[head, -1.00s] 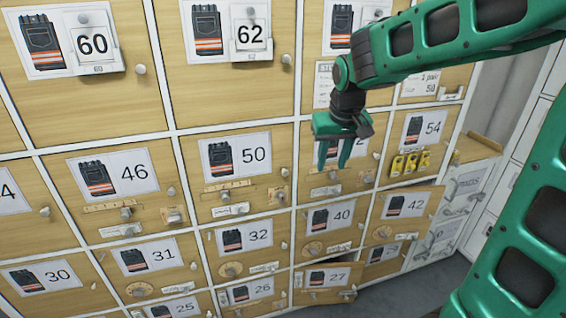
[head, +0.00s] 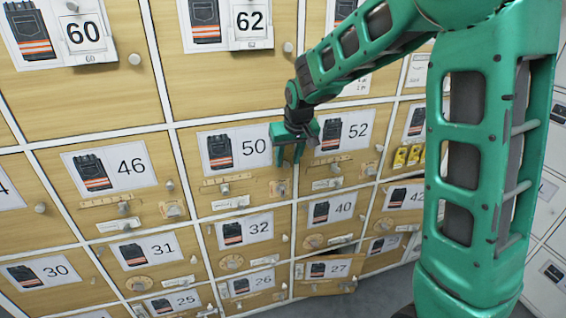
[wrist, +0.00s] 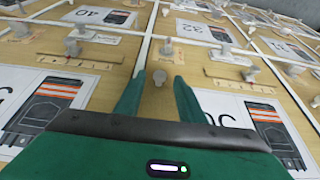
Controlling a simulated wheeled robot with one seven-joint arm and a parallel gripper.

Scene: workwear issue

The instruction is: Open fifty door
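The fifty door (head: 207,205) is a wooden locker door in the middle of the wall, with a white card showing dark workwear and "50". It looks closed. A strip with a grey knob (head: 225,189) sits low on it, and a small wooden latch (head: 278,187) is near its right edge. My gripper (head: 290,163) is open and empty at the door's upper right edge, pointing down. In the wrist view, a small round knob (wrist: 160,77) on the fifty door's side shows between my fingertips (wrist: 158,90). Contact cannot be told.
Door 52 (head: 352,130) is right of the fifty door, door 46 (head: 125,168) left, door 32 (head: 248,232) below and door 62 (head: 245,70) above. Door 27 (head: 328,270) stands ajar, low down. Knobs and latches stick out on neighbouring doors.

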